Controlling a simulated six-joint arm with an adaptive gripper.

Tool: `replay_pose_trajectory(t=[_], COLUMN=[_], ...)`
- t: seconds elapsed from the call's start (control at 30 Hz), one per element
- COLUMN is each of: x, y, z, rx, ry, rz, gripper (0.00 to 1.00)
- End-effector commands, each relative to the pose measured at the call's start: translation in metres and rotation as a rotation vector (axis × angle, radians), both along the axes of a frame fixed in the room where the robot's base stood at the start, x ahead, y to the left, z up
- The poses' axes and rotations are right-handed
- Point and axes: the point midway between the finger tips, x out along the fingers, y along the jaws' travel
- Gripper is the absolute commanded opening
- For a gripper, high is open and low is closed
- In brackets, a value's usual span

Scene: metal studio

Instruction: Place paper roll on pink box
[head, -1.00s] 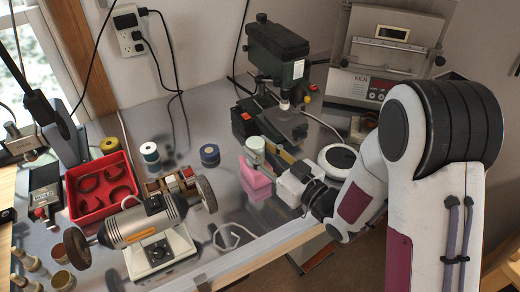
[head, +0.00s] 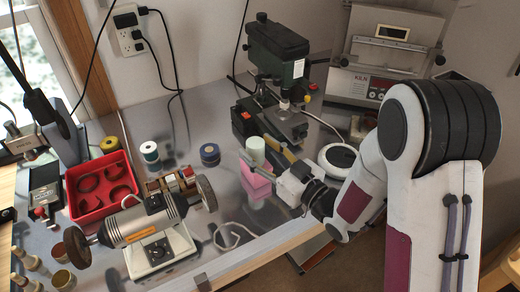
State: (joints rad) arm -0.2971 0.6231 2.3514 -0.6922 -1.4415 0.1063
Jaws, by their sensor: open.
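A pale green roll (head: 255,147), which looks like the paper roll, stands upright on or just above the pink box (head: 257,187); its lower end is partly hidden, so I cannot see the contact fully. The pink box sits on the grey bench. My gripper (head: 258,164) reaches in from the right at the top of the box. Its jaws are open around the lower part of the roll. One grey finger shows in front of and to the left of the roll.
A green drill press (head: 279,55) stands close behind the box. A bench grinder (head: 145,223) is at front left, with a red tray (head: 102,187) beyond it. Two spools, one white (head: 150,153) and one dark blue (head: 210,155), stand at centre left. A white cable lies in front.

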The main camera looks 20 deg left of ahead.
Motion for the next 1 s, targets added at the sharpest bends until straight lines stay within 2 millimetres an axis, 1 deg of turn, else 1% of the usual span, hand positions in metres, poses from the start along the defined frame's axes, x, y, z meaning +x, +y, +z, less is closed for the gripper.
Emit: replay_pose_trajectory(t=[0.07,0.17,0.5,0.7,0.8,1.0], x=[0.0,-0.003,-0.025,-0.036,-0.039,-0.042], y=[0.0,-0.007,-0.04,-0.055,-0.06,-0.062], z=[0.002,0.002,0.001,0.002,0.002,0.002], rx=[0.0,0.0,0.0,-0.001,0.001,0.001], ry=[-0.001,0.0,0.001,0.001,0.001,-0.001], rz=[0.0,-0.002,-0.004,-0.001,-0.002,0.001], gripper=[0.49,0.49,0.49,0.49,0.49,0.49])
